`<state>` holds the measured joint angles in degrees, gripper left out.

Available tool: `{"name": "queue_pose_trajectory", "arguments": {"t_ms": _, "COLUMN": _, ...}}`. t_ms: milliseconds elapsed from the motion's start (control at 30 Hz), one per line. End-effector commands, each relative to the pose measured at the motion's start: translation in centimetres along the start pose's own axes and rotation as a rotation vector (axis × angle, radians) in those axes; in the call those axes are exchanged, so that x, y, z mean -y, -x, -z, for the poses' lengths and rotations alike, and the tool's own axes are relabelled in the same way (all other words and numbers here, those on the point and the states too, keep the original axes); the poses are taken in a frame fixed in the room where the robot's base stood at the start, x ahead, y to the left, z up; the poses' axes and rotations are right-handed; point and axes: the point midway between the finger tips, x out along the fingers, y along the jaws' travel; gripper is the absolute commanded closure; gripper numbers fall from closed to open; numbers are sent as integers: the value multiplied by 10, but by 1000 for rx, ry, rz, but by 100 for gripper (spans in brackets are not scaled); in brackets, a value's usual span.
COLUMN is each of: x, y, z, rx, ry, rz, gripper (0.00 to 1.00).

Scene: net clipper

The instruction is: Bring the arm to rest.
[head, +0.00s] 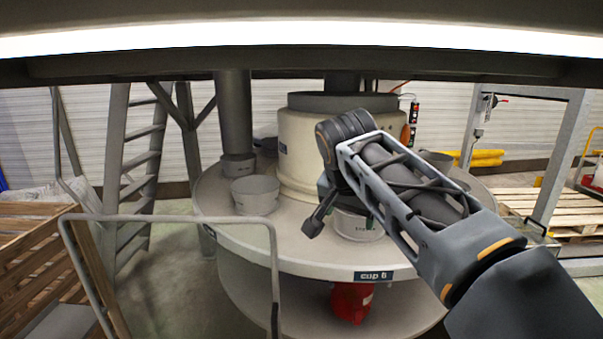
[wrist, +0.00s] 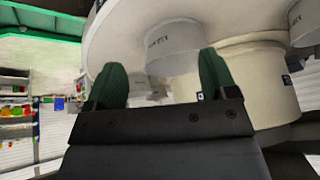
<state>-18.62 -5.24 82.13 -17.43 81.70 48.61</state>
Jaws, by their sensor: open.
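My arm reaches in from the lower right of the head view, bent at its elbow over a round pale table (head: 300,250). My gripper (head: 314,222) hangs above the table's front part, partly hidden by my arm links. In the wrist view its two green fingers stand wide apart (wrist: 162,78), with nothing held between them. A grey cup (head: 357,228) shows just right of the gripper in the head view, partly behind my arm. A labelled cup (wrist: 172,42) shows beyond the fingers in the wrist view, apart from them.
Another grey cup (head: 255,195) stands left on the table, by a cream drum (head: 298,150). A metal handrail (head: 170,219) stands in front at the left, with a ladder (head: 138,165) behind. A red object (head: 352,302) is under the table. Pallets (head: 545,208) lie right.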

Motion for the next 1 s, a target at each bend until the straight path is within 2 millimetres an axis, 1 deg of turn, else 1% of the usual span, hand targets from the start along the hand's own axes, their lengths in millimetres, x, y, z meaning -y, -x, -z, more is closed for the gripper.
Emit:
{"name": "queue_pose_trajectory", "arguments": {"t_ms": 33, "x": -5, "y": -13, "z": -10, "rx": 17, "ry": 82, "rz": 12, "gripper": 21}}
{"name": "queue_pose_trajectory", "arguments": {"t_ms": 67, "x": -8, "y": -22, "z": -16, "rx": 26, "ry": 140, "rz": 23, "gripper": 21}}
{"name": "queue_pose_trajectory", "arguments": {"t_ms": 167, "x": -24, "y": -54, "z": -42, "rx": 55, "ry": 334, "rz": 69, "gripper": 21}}
{"name": "queue_pose_trajectory", "arguments": {"t_ms": 200, "x": -33, "y": -67, "z": -56, "rx": 66, "ry": 405, "rz": 88, "gripper": 21}}
{"name": "queue_pose_trajectory", "arguments": {"t_ms": 267, "x": -48, "y": -85, "z": -75, "rx": 78, "ry": 492, "rz": 116, "gripper": 21}}
{"name": "queue_pose_trajectory", "arguments": {"t_ms": 300, "x": -59, "y": -96, "z": -88, "rx": 84, "ry": 537, "rz": 131, "gripper": 21}}
{"name": "queue_pose_trajectory", "arguments": {"t_ms": 433, "x": -93, "y": -125, "z": -129, "rx": 98, "ry": 613, "rz": 166, "gripper": 21}}
{"name": "queue_pose_trajectory", "arguments": {"t_ms": 500, "x": -110, "y": -137, "z": -148, "rx": 107, "ry": 612, "rz": 172, "gripper": 21}}
{"name": "queue_pose_trajectory", "arguments": {"t_ms": 600, "x": -131, "y": -147, "z": -170, "rx": 124, "ry": 567, "rz": 169, "gripper": 21}}
{"name": "queue_pose_trajectory", "arguments": {"t_ms": 667, "x": -142, "y": -150, "z": -178, "rx": 130, "ry": 542, "rz": 161, "gripper": 21}}
{"name": "queue_pose_trajectory", "arguments": {"t_ms": 733, "x": -148, "y": -147, "z": -178, "rx": 116, "ry": 522, "rz": 156, "gripper": 21}}
{"name": "queue_pose_trajectory", "arguments": {"t_ms": 833, "x": -152, "y": -143, "z": -174, "rx": 94, "ry": 503, "rz": 153, "gripper": 21}}
{"name": "queue_pose_trajectory", "arguments": {"t_ms": 1000, "x": -153, "y": -143, "z": -173, "rx": 95, "ry": 497, "rz": 150, "gripper": 21}}
